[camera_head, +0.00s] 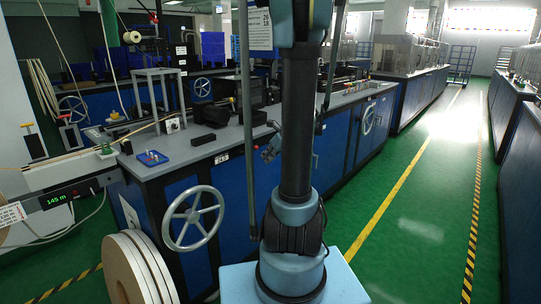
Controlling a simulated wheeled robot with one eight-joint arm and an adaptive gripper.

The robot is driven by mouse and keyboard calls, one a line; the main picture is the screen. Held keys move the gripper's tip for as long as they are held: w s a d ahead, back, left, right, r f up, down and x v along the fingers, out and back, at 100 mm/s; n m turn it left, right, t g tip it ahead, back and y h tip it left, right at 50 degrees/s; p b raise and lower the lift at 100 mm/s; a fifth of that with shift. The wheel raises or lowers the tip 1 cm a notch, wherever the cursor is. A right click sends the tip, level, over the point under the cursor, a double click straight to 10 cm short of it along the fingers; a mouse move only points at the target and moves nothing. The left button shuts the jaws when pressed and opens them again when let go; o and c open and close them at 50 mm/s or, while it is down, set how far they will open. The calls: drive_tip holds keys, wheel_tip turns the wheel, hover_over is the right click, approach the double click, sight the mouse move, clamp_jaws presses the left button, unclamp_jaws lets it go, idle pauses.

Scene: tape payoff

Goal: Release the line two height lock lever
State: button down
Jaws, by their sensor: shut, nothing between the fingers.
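No lever is clearly marked as the line two height lock. My gripper is far from both.
The blue cabinet (258,193) has a grey top with black boxes (215,116) and a blue tray (152,158). White tape rolls (138,268) stand on the floor at lower left. A display (60,201) reads 145 m. The green aisle (415,205) at right is clear.

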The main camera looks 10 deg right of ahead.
drive_tip(key=shift+w+a, duration=0.75)
drive_tip(key=shift+w, duration=0.3)
drive_tip(key=shift+w+a, duration=0.75)
drive_tip(key=shift+w, duration=0.25)
drive_tip(key=shift+d, duration=0.15)
